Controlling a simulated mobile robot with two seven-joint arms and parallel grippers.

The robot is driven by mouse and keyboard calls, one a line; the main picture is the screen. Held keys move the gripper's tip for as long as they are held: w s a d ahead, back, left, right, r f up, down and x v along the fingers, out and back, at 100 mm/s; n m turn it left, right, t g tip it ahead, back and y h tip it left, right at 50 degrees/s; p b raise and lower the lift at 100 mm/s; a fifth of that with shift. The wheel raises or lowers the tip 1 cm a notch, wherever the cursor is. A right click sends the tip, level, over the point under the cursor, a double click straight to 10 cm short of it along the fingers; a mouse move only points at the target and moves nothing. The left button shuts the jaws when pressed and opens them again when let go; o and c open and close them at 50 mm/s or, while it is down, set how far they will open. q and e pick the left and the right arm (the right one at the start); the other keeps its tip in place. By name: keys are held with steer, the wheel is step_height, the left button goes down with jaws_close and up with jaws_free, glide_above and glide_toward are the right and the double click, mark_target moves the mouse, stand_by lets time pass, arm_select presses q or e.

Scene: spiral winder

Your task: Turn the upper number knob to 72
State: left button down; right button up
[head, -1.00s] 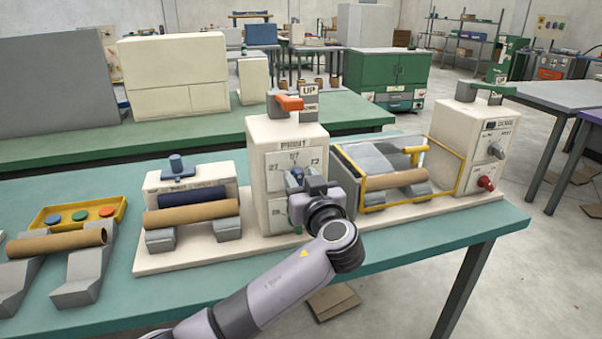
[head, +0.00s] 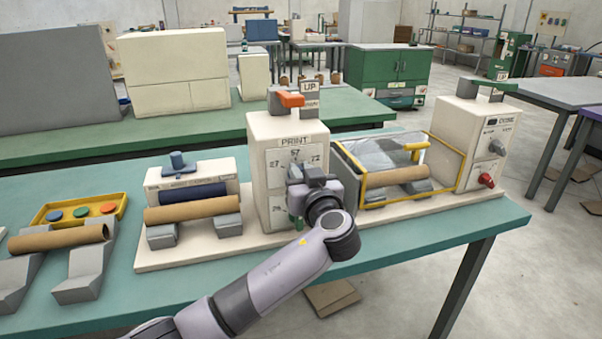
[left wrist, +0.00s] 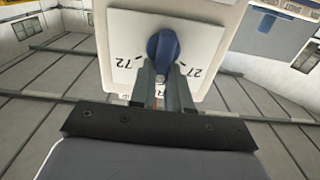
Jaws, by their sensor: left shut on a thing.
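The cream print box (head: 285,132) stands mid-table, with a white number plate (head: 280,162) on its front marked 27, 57 and 72. My left gripper (head: 310,184) is in front of this plate and hides the upper knob in the head view. In the left wrist view, the blue upper knob (left wrist: 162,48) is between my left gripper's fingertips (left wrist: 163,72), which are shut on it. The 72 is left of the knob and the 27 right of it there. I cannot tell exactly where the knob points. My right gripper is not in view.
A green lower knob (head: 297,222) sits below, partly behind my gripper. An orange lever (head: 291,99) is on top of the box. To the right are a yellow-framed guard (head: 461,178) and a box with a red knob (head: 486,180). A cardboard tube (head: 193,210) lies to the left.

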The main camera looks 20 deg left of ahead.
arm_select(q)
steer(key=m, duration=0.3)
steer(key=d+m, duration=0.1)
steer(key=m, duration=0.3)
steer(key=w+f+m, duration=0.1)
steer(key=m, duration=0.3)
steer(key=shift+d+p, duration=0.2)
steer(key=shift+p, duration=0.15)
steer(key=shift+m, duration=0.4)
steer(key=c, duration=1.1)
jaws_free()
steer(key=shift+b+v, duration=0.5)
steer(key=shift+v, duration=3.15)
steer(key=shift+d, duration=0.1)
